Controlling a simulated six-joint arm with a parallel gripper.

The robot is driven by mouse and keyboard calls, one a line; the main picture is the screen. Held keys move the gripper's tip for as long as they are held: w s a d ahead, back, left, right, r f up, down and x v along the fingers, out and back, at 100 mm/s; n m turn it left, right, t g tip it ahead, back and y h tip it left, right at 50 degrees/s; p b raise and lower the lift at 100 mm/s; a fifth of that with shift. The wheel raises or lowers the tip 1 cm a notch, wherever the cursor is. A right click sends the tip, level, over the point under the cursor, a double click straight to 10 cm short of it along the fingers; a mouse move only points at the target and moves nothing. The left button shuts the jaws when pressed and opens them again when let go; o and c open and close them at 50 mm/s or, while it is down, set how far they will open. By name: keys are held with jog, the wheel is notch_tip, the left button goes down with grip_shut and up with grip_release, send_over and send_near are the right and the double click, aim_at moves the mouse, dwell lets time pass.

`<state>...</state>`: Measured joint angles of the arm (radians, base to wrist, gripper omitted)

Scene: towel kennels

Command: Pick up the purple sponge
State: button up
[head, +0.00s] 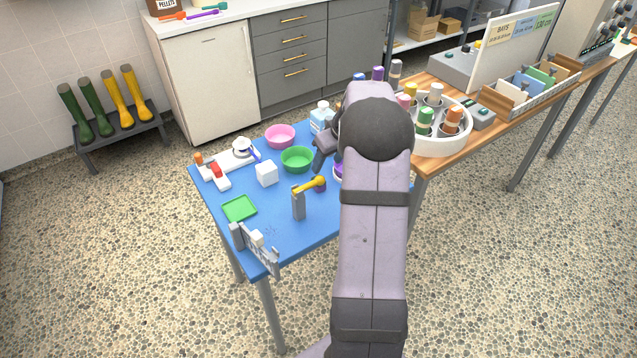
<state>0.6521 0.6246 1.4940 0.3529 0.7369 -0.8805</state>
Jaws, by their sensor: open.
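I cannot make out a purple sponge for certain. A purple edge (338,172) shows just left of my arm on the blue table (285,228); the arm hides most of it, so I cannot tell whether it is a bowl or the sponge. My gripper (319,164) is open, just right of the green bowl (297,160) and close to that purple edge. My arm covers part of the gripper, and I see nothing held in it.
A pink bowl (280,136), a white block (267,173), a grey post with a yellow arm (299,203) and a green tray (239,209) stand on the table. A round white carousel of bottles (440,143) is on the wooden bench at right. The front middle of the table is clear.

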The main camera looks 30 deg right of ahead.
jog(key=shift+p+x, duration=1)
jog(key=shift+x, duration=4.35)
jog(key=shift+c, duration=0.7)
jog(key=c, duration=1)
jog(key=shift+c, duration=0.2)
